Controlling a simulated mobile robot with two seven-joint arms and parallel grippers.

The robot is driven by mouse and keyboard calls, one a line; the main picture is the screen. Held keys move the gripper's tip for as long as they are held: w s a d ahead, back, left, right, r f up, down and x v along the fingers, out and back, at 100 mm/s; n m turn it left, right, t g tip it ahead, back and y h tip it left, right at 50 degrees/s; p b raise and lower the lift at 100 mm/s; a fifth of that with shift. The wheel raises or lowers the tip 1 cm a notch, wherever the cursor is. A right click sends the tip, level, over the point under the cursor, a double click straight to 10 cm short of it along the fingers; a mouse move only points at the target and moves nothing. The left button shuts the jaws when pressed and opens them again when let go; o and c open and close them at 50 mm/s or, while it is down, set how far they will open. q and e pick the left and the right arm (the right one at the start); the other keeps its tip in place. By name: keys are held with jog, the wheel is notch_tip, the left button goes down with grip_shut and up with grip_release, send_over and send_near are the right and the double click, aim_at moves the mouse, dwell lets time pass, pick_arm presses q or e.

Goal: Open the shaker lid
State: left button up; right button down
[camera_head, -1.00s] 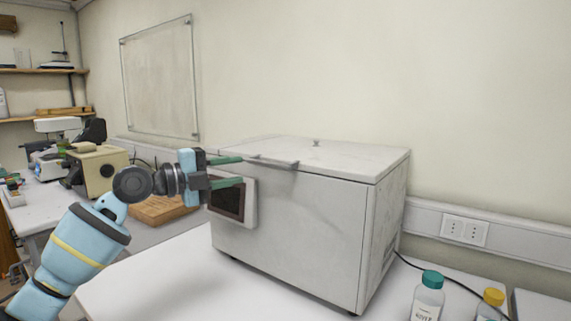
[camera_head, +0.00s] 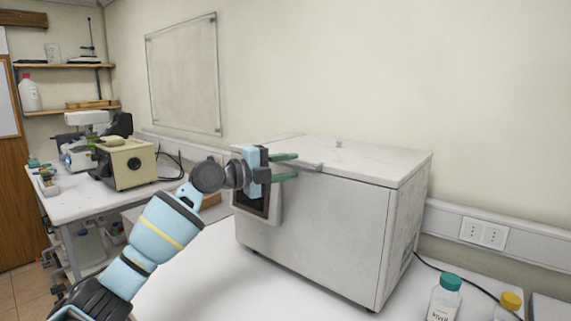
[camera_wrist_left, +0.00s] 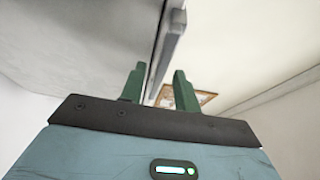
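The shaker is a large white box (camera_head: 315,235) on the table, with a flat white lid (camera_head: 370,158) lying shut on top. A grey handle (camera_head: 307,166) sticks out from the lid's front edge. My left gripper (camera_head: 293,166) is open at the handle, one green finger above its level and one below. In the left wrist view the handle (camera_wrist_left: 171,42) runs up from between the two spread fingers (camera_wrist_left: 159,88). I cannot tell whether the fingers touch it. My right gripper is not in view.
A dark screen panel (camera_head: 257,205) on the shaker's front is partly hidden by my left arm. A teal-capped bottle (camera_head: 444,300) and a yellow-capped bottle (camera_head: 508,306) stand at the right. A beige instrument (camera_head: 127,164) sits on the left bench. White tabletop in front is clear.

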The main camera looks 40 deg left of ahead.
pick_arm(q)
jog(key=shift+w+d, duration=0.1)
jog(key=shift+w, duration=0.05)
jog(key=shift+c, duration=0.3)
grip_shut()
jog(key=shift+r, duration=0.1)
